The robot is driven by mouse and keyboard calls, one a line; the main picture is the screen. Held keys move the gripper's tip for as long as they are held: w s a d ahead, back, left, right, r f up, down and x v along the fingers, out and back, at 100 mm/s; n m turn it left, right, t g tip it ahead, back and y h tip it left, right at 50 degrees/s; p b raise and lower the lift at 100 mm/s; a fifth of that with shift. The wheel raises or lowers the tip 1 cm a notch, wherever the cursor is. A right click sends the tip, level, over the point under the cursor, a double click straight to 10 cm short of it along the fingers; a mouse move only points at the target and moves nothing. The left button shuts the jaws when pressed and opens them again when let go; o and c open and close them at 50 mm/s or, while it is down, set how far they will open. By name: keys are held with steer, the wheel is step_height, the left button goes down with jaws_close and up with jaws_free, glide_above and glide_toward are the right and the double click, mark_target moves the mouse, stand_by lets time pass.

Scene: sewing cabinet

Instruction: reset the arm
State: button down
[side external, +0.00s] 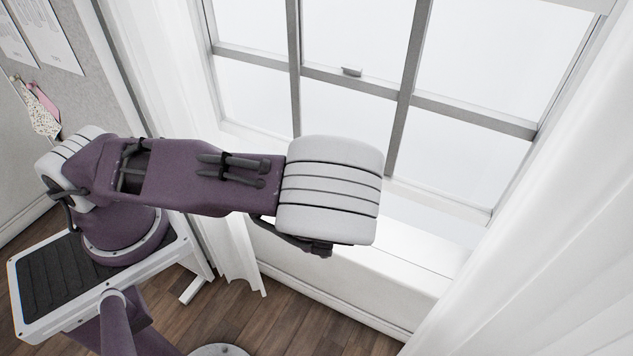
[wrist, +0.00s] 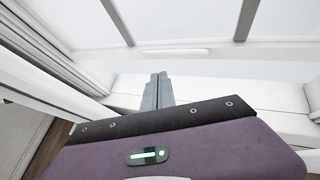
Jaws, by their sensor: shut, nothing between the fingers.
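My gripper (wrist: 158,90) shows in the wrist view as two grey fingers side by side, closed together with nothing between them. It points toward the white window sill area and touches nothing that I can see. In the side external view my purple and white arm stretches from the left to the middle of the picture, in front of the window. The gripper itself cannot be made out there, hidden behind or below the arm's white joint.
A large window (side external: 345,85) with grey frames stands behind the arm, above a white ledge (side external: 400,262). White curtains (side external: 560,200) hang at the right. A pinboard wall (side external: 45,95) with papers and cloth is at the left. The wooden floor (side external: 285,318) is clear below.

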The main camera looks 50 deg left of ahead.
steer(key=s+d+r+n+g+h, duration=0.35)
steer(key=d+r+n+h, duration=0.2)
steer(key=d+n, duration=0.4)
step_height(320, 180, up, 11)
steer(key=s+d+n+g+h, duration=0.1)
steer(key=s+n+h, duration=0.2)
steer(key=n+h, duration=0.3)
steer(key=s+a+r+n+t+y, duration=0.1)
steer(key=s+a+r+n, duration=0.3)
steer(key=s+r+n, duration=0.2)
steer(key=s+a+r+n+t+y, duration=0.1)
steer(key=s+a+r+n, duration=0.3)
steer(key=s+r+n, duration=0.2)
steer(key=s, duration=0.2)
steer(key=shift+s+a+y, duration=0.25)
steer(key=shift+s+y, duration=0.1)
steer(key=shift+s, duration=0.05)
steer(key=shift+r, duration=0.15)
